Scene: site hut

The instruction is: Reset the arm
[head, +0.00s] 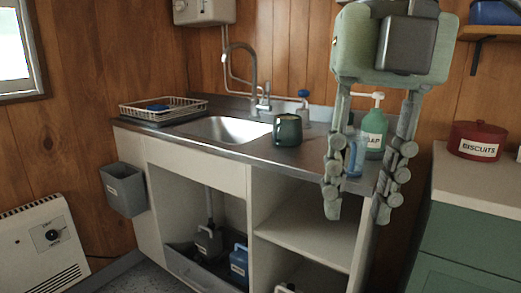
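My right gripper (358,207) hangs down large in the right half of the head view, close to the camera. Its two fingers are spread apart, with nothing held between them. It covers part of the counter's right end. A translucent blue cup (356,158) shows behind and between the fingers, on the counter (262,158). I cannot see my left gripper.
A dark green mug (287,131) stands right of the sink (222,129). A green soap bottle (374,127) stands behind the gripper. A dish rack (163,108) is at left. A red biscuit tin (477,141) sits on the green cabinet (468,232).

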